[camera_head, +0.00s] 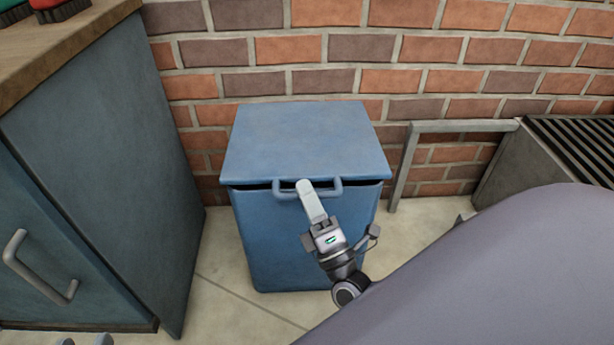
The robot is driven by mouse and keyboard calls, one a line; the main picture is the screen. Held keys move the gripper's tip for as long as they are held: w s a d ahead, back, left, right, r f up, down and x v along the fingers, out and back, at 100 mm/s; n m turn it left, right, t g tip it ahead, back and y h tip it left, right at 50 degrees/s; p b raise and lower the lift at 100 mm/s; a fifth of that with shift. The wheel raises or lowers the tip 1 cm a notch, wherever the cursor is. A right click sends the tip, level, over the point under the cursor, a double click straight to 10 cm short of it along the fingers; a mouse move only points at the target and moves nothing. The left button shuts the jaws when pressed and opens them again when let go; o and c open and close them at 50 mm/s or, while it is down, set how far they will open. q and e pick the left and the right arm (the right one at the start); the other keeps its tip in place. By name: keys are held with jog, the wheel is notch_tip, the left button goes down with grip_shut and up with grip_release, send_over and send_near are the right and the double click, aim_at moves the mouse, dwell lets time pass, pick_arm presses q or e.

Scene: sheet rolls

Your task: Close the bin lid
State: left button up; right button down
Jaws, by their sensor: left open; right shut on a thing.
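The blue bin (275,245) stands on the floor against the brick wall. Its lid (305,140) lies almost flat over the top, with a narrow dark gap showing under its front edge. A U-shaped blue handle (332,187) sticks out at the lid's front. My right gripper (307,190) is shut on the handle's front bar, in front of the bin. My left gripper (86,341) shows only as fingertips at the bottom left edge, apart from each other and empty, far from the bin.
A dark blue-grey cabinet (100,150) with a wooden top (60,50) and a metal handle (38,270) stands close on the left. A grey metal frame (400,165) and a slatted unit (570,150) stand to the right. Tiled floor (235,315) is clear before the bin.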

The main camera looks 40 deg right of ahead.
jog(key=shift+f, duration=1.35)
jog(key=shift+s+f, duration=0.1)
jog(key=shift+f, duration=0.15)
jog(key=c, duration=1.1)
grip_release()
jog(key=shift+f, duration=0.1)
jog(key=shift+r, duration=0.2)
